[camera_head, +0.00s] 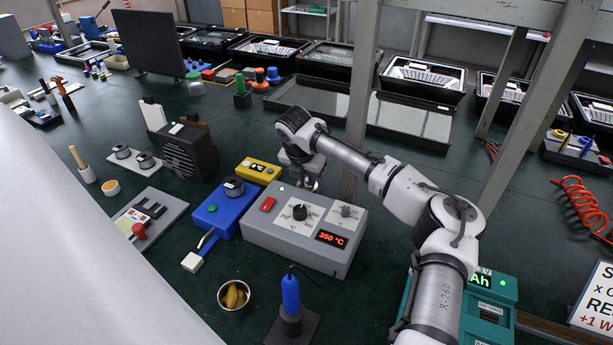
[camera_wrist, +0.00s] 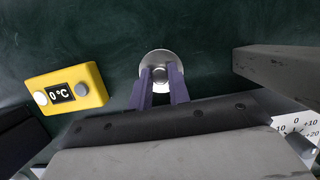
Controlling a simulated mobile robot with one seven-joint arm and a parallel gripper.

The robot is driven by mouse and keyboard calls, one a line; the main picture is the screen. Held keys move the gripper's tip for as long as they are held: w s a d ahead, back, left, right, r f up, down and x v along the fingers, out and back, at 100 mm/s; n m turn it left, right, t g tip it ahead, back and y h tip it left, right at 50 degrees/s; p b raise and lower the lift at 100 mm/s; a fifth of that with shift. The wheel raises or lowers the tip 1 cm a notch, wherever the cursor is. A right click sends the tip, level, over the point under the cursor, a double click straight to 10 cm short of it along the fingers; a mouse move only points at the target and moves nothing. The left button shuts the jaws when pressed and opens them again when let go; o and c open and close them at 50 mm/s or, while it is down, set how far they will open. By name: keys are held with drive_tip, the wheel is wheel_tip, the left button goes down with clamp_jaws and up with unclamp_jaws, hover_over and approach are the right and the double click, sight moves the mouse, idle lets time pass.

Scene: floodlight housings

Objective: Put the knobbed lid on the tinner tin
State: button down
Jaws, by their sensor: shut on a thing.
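The knobbed lid (camera_wrist: 158,58) is a round silver disc with a small knob in the middle, in the wrist view. My gripper (camera_wrist: 160,78) is shut on its knob, with one purple finger on each side. In the head view my gripper (camera_head: 307,184) is behind the grey station with the 350 °C display, which partly hides it and the lid. Whether anything is under the lid, and how high the lid is above the green bench, I cannot tell.
The yellow 0 °C meter (camera_head: 259,171) lies left of my gripper; it also shows in the wrist view (camera_wrist: 68,90). The grey station (camera_head: 300,232) stands in front. A grey post (camera_head: 361,90) rises close to my arm. A blue unit (camera_head: 222,212) is at the left.

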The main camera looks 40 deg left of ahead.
drive_tip(key=shift+f, duration=0.1)
drive_tip(key=c, duration=1.3)
unclamp_jaws()
drive_tip(key=b+v, duration=0.1)
drive_tip(key=v, duration=1.1)
drive_tip(key=shift+s, duration=0.1)
